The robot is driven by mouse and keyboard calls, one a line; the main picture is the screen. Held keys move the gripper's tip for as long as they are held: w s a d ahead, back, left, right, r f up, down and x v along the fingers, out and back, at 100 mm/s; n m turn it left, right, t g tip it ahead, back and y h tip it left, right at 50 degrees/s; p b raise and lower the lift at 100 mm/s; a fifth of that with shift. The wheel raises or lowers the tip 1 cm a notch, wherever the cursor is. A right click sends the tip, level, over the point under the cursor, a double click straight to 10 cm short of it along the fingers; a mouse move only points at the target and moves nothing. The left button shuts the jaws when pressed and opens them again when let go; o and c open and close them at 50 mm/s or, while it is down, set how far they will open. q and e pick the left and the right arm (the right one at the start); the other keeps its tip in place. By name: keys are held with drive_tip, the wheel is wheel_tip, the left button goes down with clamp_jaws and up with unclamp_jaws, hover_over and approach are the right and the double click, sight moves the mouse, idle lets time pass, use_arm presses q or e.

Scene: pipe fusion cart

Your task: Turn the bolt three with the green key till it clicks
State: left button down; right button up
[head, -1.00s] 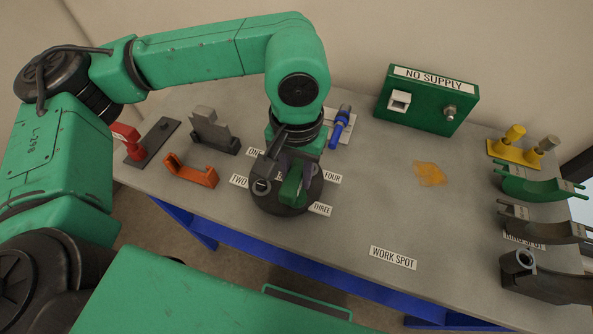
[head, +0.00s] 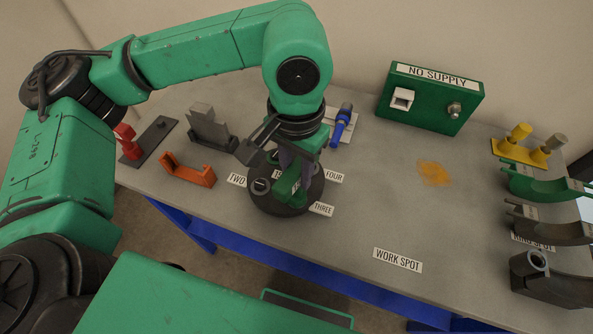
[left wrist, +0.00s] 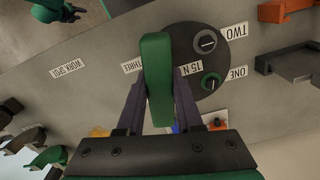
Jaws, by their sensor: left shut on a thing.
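My left gripper (head: 290,160) is shut on the green key (head: 296,190) and holds it upright over the dark round plate (head: 262,204), on the side by the label THREE (head: 322,209). In the left wrist view the green key (left wrist: 157,65) stands between the fingers, next to the label THREE (left wrist: 133,66). Bolt three is hidden under the key, so I cannot see how it is seated. The bolt by TWO (left wrist: 207,41) and the bolt by ONE (left wrist: 211,81) show as round heads with a pale line.
A green NO SUPPLY box (head: 430,98) stands at the back. An orange bracket (head: 188,171) and a grey block (head: 210,128) stand left of the plate. A blue tool (head: 341,125) lies behind. Curved holders line the right edge. The table around WORK SPOT (head: 398,260) is clear.

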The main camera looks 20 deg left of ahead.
idle(0.4)
use_arm(q)
drive_tip(key=shift+f+m+b, duration=0.1)
drive_tip(key=shift+m+b, duration=0.85)
drive_tip(key=shift+m, duration=0.75)
